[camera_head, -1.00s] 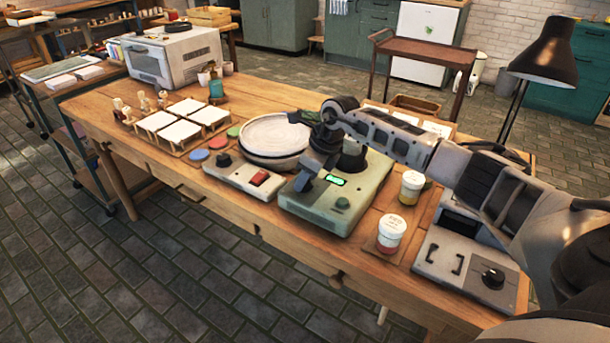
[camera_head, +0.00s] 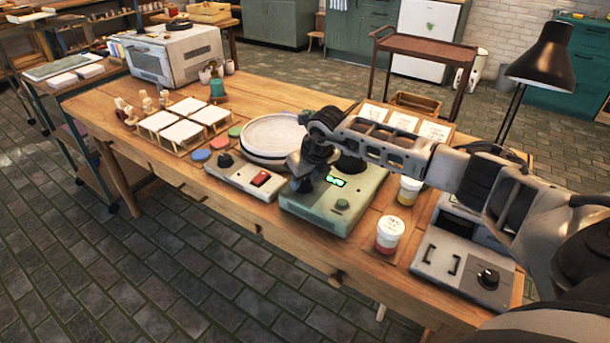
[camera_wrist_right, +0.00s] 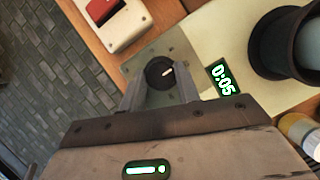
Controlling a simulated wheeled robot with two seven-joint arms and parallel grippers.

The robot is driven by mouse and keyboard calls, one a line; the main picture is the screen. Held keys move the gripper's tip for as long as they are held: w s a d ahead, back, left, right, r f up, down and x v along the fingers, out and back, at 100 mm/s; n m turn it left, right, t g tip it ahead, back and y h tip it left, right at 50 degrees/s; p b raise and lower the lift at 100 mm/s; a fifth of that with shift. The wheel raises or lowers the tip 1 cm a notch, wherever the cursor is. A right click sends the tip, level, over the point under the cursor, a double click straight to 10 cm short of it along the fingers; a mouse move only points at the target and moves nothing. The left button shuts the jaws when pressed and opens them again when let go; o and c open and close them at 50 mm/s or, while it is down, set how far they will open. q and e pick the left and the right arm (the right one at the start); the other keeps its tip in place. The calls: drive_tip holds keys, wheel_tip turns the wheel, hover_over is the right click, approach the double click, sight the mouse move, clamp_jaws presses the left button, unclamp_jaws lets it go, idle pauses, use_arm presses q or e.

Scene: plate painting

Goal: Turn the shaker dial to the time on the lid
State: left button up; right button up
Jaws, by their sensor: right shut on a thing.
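The shaker (camera_head: 318,217) is a grey-green box near the table's front edge. Its dark dial (camera_wrist_right: 160,73) with a white pointer mark shows between my right gripper's fingers (camera_wrist_right: 161,88) in the wrist view. My right gripper (camera_head: 303,186) is shut on the dial and hides it in the head view. Two jars with pale lids stand right of the shaker: a red-banded one (camera_head: 389,240) in front and a yellow-banded one (camera_head: 406,196) behind. The lid writing is too small to read. My left gripper is out of view.
A grey device with a black knob (camera_head: 489,278) stands right of the jars. White tiles (camera_head: 181,133) lie at the left. A lamp (camera_head: 543,60) rises behind.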

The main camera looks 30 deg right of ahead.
drive_tip(key=shift+r+m+h, duration=0.1)
drive_tip(key=shift+m+h, duration=0.3)
drive_tip(key=shift+m, duration=0.7)
drive_tip(key=o, duration=1)
drive_tip(key=b+v, duration=0.1)
drive_tip(key=v, duration=1.5)
drive_tip(key=shift+a, duration=0.1)
